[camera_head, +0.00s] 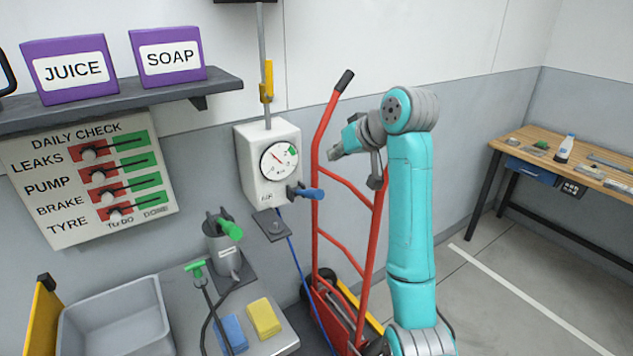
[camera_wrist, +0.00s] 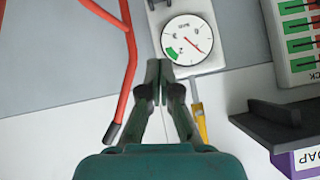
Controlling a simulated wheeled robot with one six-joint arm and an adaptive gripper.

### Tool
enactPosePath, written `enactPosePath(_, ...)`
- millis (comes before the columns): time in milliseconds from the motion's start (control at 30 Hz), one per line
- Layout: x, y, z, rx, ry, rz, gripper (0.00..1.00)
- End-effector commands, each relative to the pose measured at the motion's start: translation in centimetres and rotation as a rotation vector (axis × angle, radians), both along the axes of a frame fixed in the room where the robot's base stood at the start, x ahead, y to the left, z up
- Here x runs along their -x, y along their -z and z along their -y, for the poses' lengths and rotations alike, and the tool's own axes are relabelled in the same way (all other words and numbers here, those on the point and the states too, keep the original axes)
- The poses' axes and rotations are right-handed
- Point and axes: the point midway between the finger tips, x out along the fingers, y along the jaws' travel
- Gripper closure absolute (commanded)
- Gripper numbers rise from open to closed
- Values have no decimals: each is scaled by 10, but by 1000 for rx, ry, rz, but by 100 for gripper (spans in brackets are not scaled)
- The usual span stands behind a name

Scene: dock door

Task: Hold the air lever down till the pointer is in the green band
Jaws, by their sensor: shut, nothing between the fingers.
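The air gauge (camera_head: 280,160) is a white round dial on a pale wall box (camera_head: 255,190). Its pointer lies at the upper left in the head view, outside the green band at the upper right. The dial shows upside down in the wrist view (camera_wrist: 188,38), pointer again apart from the green. The blue air lever (camera_head: 308,193) sticks out to the right from the box's lower front, roughly level. My gripper (camera_head: 335,154) is shut and empty, right of the dial and above the lever, not touching it. Its closed fingertips (camera_wrist: 161,64) show beside the dial in the wrist view.
A red hand truck (camera_head: 323,125) stands right behind my arm. A bench with a grey bin (camera_head: 115,318), sponges (camera_head: 263,318) and a green-handled pump (camera_head: 222,245) is below left. A shelf (camera_head: 120,105) and check board (camera_head: 90,180) are left. Floor at right is clear.

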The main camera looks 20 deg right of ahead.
Motion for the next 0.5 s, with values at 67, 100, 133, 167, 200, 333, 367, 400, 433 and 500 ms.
enactPosePath(67, 0, 0, 0, 0, 0, 0, 100)
enactPosePath(100, 0, 0, 0, 0, 0, 0, 100)
enactPosePath(133, 0, 0, 0, 0, 0, 0, 100)
enactPosePath(167, 0, 0, 0, 0, 0, 0, 100)
enactPosePath(200, 0, 0, 0, 0, 0, 0, 100)
enactPosePath(333, -4, 4, -2, -1, 0, 0, 100)
enactPosePath(367, -6, 6, -2, -1, 0, 0, 100)
enactPosePath(400, -9, 8, -4, -1, 0, 0, 100)
enactPosePath(433, -12, 11, -5, -2, 0, -3, 100)
enactPosePath(500, -19, 18, -8, -1, 1, -2, 100)
